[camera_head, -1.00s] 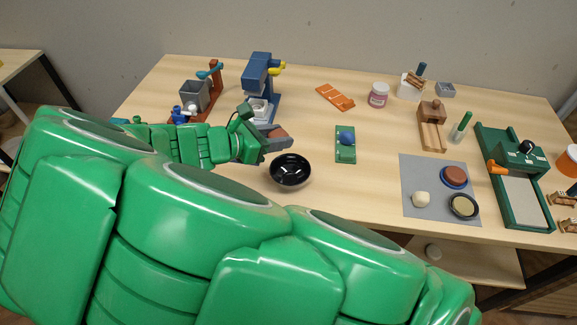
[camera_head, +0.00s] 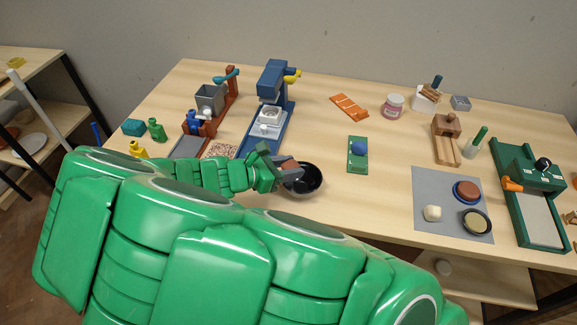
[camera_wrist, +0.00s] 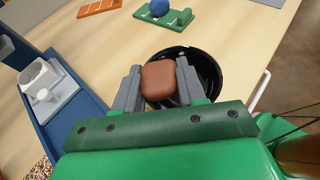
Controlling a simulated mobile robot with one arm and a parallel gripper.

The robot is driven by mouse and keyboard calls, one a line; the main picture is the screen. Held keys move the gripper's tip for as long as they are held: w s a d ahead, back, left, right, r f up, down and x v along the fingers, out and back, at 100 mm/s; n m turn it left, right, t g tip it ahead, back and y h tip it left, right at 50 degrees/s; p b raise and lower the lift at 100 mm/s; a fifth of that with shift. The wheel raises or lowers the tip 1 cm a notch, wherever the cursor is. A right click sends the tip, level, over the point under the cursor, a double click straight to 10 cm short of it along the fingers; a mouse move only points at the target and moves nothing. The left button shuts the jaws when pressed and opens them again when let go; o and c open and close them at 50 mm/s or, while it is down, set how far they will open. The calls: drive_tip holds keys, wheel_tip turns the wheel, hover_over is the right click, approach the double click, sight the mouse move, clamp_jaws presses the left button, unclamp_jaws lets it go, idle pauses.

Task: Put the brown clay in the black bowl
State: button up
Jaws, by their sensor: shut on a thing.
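The brown clay (camera_wrist: 159,80) is a rounded block between the two grey fingers of my gripper (camera_wrist: 158,86) in the wrist view. My gripper is shut on it.
A green board with a blue ball (camera_head: 358,150) lies right of the bowl. A grey mat (camera_head: 424,208) holds a white lump, a reddish disc and a dark dish. A blue press (camera_head: 273,90) stands behind my gripper. The table around the bowl's right side is clear.

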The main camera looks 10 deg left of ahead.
drive_tip(key=shift+f, duration=0.2)
drive_tip(key=o, duration=1.1)
drive_tip(key=shift+c, duration=0.2)
drive_tip(key=shift+r, duration=0.1)
drive_tip(key=shift+r, duration=0.15)
drive_tip(key=v, duration=1.2)
